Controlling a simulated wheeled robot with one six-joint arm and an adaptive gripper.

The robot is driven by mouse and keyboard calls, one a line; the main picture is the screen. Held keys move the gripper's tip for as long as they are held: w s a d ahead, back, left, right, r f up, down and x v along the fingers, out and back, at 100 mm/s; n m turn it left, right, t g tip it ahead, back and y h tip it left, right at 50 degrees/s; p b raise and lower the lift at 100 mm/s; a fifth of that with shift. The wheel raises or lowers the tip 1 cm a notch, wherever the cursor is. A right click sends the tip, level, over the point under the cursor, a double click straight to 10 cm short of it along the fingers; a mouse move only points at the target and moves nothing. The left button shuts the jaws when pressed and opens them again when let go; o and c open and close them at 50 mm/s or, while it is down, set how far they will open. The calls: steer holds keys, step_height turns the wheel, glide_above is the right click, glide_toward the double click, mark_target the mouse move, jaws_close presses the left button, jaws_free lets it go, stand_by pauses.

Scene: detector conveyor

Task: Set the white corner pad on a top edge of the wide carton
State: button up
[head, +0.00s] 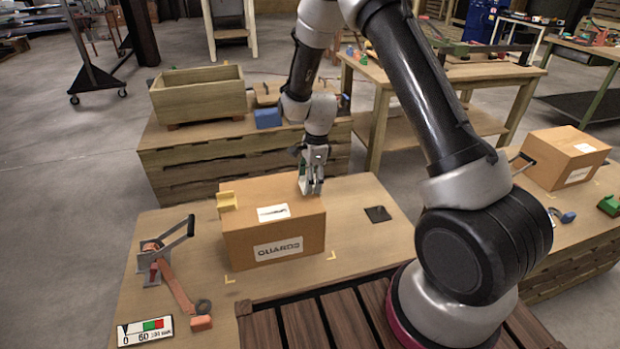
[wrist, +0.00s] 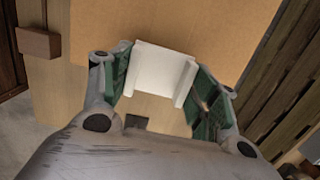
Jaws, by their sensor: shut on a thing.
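The wide carton (head: 245,243), brown with a "GUARDS" label, stands on the wooden table. In the wrist view its top (wrist: 190,22) fills the upper middle. My gripper (head: 312,190) is at the carton's right top edge, pointing down. In the wrist view my gripper (wrist: 160,85) has its green-lined fingers shut on the white corner pad (wrist: 162,70), one on each side. The pad overlaps the carton's edge in that view; I cannot tell whether it touches. In the head view the fingers mostly hide the pad.
A yellow corner pad (head: 227,202) sits on the carton's left top edge. A strap tensioner (head: 155,262) with orange strap lies left of the carton. A dark flat square (head: 378,214) lies to its right. Another carton (head: 560,160) stands at far right.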

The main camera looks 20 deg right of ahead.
steer(key=shift+f, duration=0.45)
steer(key=o, duration=1.1)
steer(key=r, duration=0.4)
steer(key=d+r, duration=0.1)
steer(key=r, duration=0.7)
steer(key=shift+d, duration=0.2)
